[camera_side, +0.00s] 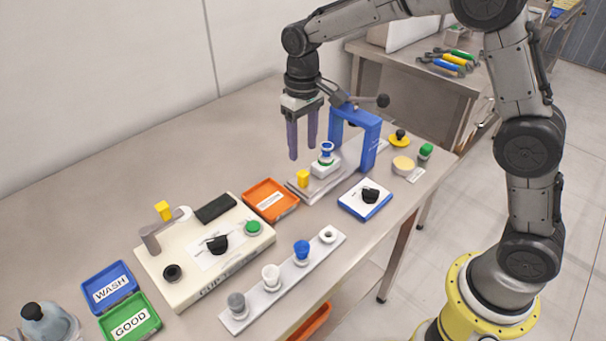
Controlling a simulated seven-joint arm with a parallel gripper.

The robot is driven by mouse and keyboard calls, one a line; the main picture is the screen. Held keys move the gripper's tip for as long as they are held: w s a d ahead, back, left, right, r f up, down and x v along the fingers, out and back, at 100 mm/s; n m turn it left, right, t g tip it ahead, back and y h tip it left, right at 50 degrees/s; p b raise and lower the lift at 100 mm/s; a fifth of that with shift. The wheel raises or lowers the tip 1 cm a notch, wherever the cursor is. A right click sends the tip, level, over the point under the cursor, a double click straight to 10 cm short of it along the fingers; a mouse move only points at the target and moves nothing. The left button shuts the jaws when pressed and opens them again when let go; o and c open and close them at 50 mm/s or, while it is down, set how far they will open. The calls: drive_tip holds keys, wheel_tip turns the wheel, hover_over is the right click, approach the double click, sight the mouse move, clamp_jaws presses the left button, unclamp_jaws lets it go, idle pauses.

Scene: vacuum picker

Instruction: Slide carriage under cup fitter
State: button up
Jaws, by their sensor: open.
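The cup fitter is a blue press frame (372,140) with a lever ending in a dark knob, at the back right of the table. A light carriage (325,171) sits on a pale base plate (316,190) at the front left of the frame, carrying a blue-and-white cup piece (327,152). A yellow block (303,178) stands at the left of the carriage. My gripper (302,150) points down above and behind the carriage and yellow block. Its two purple fingers are apart, with nothing visible between them.
An orange tray (289,209) lies left of the base plate. A blue-edged box with a black knob (369,196) stands to its right. A white strip (328,258) with several cups lies in front. A cream test unit (178,292) and blue and green trays (130,328) are farther left.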

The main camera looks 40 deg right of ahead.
sight(303, 174)
wheel_tip(303, 174, down, 9)
drive_tip(key=shift+f, duration=0.1)
idle(0.4)
clamp_jaws()
idle(1.3)
